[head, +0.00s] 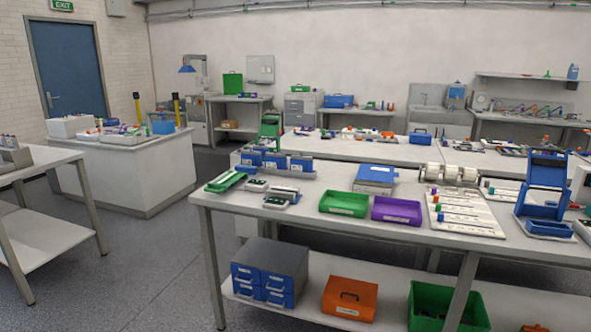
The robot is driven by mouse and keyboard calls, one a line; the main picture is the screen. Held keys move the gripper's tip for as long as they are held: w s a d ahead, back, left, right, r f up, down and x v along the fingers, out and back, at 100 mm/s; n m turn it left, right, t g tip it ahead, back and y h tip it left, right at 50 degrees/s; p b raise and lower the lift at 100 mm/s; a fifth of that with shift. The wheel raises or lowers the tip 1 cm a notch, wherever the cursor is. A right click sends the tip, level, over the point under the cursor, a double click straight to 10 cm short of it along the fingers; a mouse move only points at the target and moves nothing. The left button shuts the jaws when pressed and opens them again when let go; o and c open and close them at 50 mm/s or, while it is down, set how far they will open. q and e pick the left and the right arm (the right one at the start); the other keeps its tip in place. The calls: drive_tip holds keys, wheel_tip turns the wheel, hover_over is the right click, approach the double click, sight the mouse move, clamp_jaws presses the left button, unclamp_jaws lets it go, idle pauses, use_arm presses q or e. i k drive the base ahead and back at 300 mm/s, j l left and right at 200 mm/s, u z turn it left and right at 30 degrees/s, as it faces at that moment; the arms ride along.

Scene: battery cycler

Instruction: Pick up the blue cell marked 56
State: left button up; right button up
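Neither of my grippers is in the head view. No marking 56 can be read at this distance, so I cannot tell which thing is the blue cell. A white board (470,222) lies on the near workbench, right of centre, with small coloured pieces along its left edge. One of these pieces is a small blue one (440,217). A grey rack with pale cylinders (452,174) stands behind the board.
A green tray (343,204) and a purple tray (396,211) stand on the near workbench (300,216). A blue stand (543,185) is at its right. The floor at left (150,270) is clear.

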sight(246, 160)
drive_tip(key=i+j+u, duration=0.25)
drive_tip(key=i, duration=0.15)
drive_tip(key=i+u, duration=0.2)
drive_tip(key=i, duration=0.2)
drive_tip(key=i+j+u, duration=0.2)
drive_tip(key=i+u, duration=0.25)
drive_tip(key=i, duration=0.6)
drive_tip(key=i+l+u, duration=0.2)
drive_tip(key=i+u, duration=0.25)
drive_tip(key=i, duration=0.65)
drive_tip(key=i+z, duration=0.2)
drive_tip(key=i, duration=0.25)
drive_tip(key=i+j+z, duration=0.2)
drive_tip(key=i, duration=0.25)
drive_tip(key=i+z, duration=0.15)
drive_tip(key=z, duration=0.3)
drive_tip(key=i+z, duration=0.2)
drive_tip(key=z, duration=0.25)
drive_tip(key=i+j+z, duration=0.15)
drive_tip(key=z, duration=0.3)
drive_tip(key=i+j+z, duration=0.1)
drive_tip(key=z, duration=0.35)
